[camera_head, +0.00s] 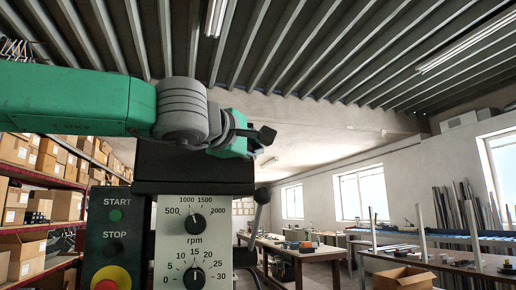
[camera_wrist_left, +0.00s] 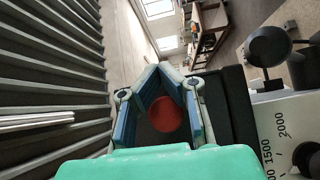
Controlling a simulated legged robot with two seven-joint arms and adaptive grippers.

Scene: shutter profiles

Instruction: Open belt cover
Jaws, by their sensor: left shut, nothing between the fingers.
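The belt cover appears to be the black box-like housing (camera_head: 195,165) above the control panel in the head view. Its dark surface (camera_wrist_left: 240,100) also shows in the left wrist view. My left gripper (camera_head: 262,137) is at the top right of this housing, with its arm passing across above it. In the left wrist view the fingers of my left gripper (camera_wrist_left: 172,75) meet at their tips, shut and empty. A red round part (camera_wrist_left: 165,114) shows through the gap between the fingers; I cannot tell whether they touch it. My right gripper is not in view.
Below the housing are a START/STOP panel (camera_head: 110,225) with a red-and-yellow button (camera_head: 110,279) and a grey rpm dial plate (camera_head: 193,240). A lever with a black ball knob (camera_head: 262,196) stands at its right. Shelves with boxes (camera_head: 62,205) are left; workbenches (camera_head: 310,255) are behind.

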